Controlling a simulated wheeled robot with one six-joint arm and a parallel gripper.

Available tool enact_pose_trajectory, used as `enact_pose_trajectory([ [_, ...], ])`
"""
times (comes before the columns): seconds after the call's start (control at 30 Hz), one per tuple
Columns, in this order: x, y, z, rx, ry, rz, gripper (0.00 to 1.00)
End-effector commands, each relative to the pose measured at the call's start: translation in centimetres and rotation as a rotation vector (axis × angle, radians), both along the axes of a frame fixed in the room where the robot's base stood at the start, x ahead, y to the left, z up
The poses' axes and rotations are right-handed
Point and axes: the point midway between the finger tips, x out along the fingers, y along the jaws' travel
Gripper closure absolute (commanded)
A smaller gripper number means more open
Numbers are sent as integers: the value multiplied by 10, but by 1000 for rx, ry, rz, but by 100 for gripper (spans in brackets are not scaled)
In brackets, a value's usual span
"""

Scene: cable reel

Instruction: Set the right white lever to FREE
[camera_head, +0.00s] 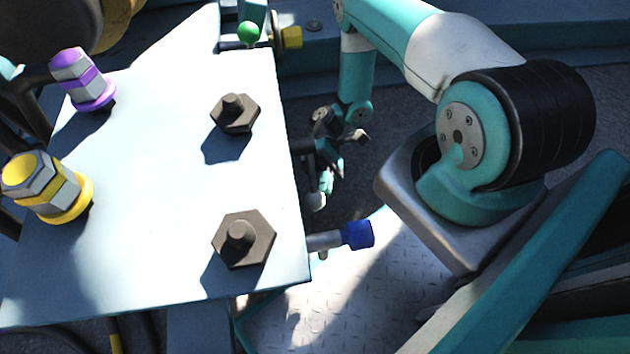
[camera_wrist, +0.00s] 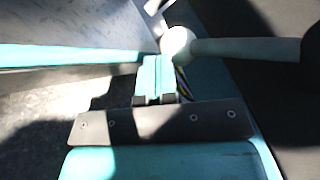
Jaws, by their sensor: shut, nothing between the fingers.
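The white lever shows in the wrist view as a pale rod with a round white knob (camera_wrist: 178,44), running right into a dark part. In the head view a small whitish knob (camera_head: 317,201) at the right edge of the pale panel looks like the same lever; its rod is mostly hidden there. My gripper (camera_wrist: 156,62) is shut and empty, its teal fingertips just beside and below the knob. I cannot tell whether they touch it. In the head view my gripper (camera_head: 327,180) is right by the knob, partly in shadow. No FREE marking is readable.
The pale panel (camera_head: 165,200) carries two dark bolts and purple and yellow fittings. A blue-ended fitting (camera_head: 357,234) sticks out just below the lever. A green ball (camera_head: 248,33) and a yellow fitting (camera_head: 292,37) are at the back. A teal bar (camera_wrist: 70,55) crosses the wrist view at left.

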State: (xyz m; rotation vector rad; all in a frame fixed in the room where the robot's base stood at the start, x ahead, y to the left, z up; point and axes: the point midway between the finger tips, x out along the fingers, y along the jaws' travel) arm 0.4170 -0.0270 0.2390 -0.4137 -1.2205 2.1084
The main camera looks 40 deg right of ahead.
Motion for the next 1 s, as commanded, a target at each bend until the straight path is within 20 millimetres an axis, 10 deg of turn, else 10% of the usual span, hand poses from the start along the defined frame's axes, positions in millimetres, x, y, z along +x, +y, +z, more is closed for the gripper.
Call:
enact_pose_trajectory([
  [1.0, 2, -13, -2, 3, 2, 1, 100],
])
